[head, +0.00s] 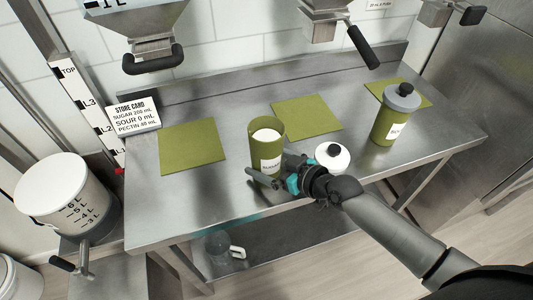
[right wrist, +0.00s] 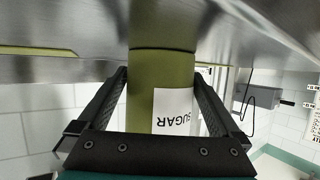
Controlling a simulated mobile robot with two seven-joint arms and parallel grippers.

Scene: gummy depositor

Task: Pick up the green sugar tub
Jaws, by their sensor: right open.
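The green sugar tub (head: 267,138) stands upright on the steel table, open at the top with white contents showing. Its white label reads SUGAR in the right wrist view, where the tub (right wrist: 150,85) appears upside down. My right gripper (head: 268,176) is at the tub's lower front. In the right wrist view its two fingers (right wrist: 161,78) are open, one on each side of the tub, with the tub between them. Whether either finger touches it is hard to tell. My left gripper is not in view.
A white lid with a black knob (head: 333,157) lies right beside my right wrist. A second green tub with a grey lid (head: 391,122) stands farther right. Green mats (head: 192,146) lie on the table (head: 160,205). Dispensers with black handles (head: 153,60) hang above the back.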

